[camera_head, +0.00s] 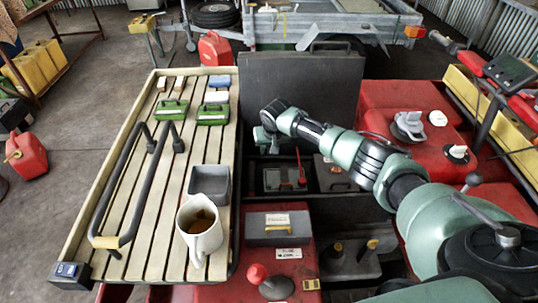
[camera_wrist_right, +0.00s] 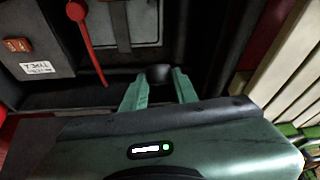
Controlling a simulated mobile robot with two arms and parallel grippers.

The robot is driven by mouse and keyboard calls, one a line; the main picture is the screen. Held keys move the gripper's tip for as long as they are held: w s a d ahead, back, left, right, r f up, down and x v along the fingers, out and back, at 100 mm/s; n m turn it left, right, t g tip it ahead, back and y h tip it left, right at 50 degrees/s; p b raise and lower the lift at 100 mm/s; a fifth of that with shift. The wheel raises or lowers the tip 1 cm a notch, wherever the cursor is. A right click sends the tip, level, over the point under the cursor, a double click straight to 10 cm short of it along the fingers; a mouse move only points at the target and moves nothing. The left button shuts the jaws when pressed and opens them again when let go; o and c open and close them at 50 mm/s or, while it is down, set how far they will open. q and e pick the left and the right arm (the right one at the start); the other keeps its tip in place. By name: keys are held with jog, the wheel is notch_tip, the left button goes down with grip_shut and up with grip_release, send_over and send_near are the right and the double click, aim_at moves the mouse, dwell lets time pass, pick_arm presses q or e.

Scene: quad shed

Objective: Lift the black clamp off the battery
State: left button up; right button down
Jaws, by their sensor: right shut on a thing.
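My right gripper (camera_head: 266,139) is at the far end of the open bay, partly hidden by its own wrist. In the right wrist view its two green fingers (camera_wrist_right: 158,88) are shut on a dark rounded piece, the black clamp (camera_wrist_right: 158,74); only its end shows. The battery seems to be the dark box (camera_head: 338,177) with orange and white labels, at upper left in the right wrist view (camera_wrist_right: 35,45). The gripper is apart from this box. A red clamp or lever (camera_head: 300,168) stands beside it. My left gripper is out of view.
A slatted rack (camera_head: 110,180) at left carries a cream jug (camera_head: 199,230), a grey tray (camera_head: 209,184) and green-handled brushes (camera_head: 212,113). A raised dark panel (camera_head: 300,95) stands behind the bay. A grey lidded box (camera_head: 277,229) and red-knobbed lever (camera_head: 257,274) are in front.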

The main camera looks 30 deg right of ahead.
jog(key=c, duration=1.4)
grip_release()
jog(key=shift+w+d+r, duration=0.25)
jog(key=shift+w+r, duration=0.1)
jog(key=shift+r, duration=0.05)
jog(key=o, duration=0.3)
jog(key=shift+f, duration=0.3)
jog(key=v, duration=0.7)
jog(key=shift+s+r+b, duration=0.2)
jog(key=shift+r+b, duration=0.1)
jog(key=shift+r, duration=0.1)
jog(key=shift+a+f, duration=0.1)
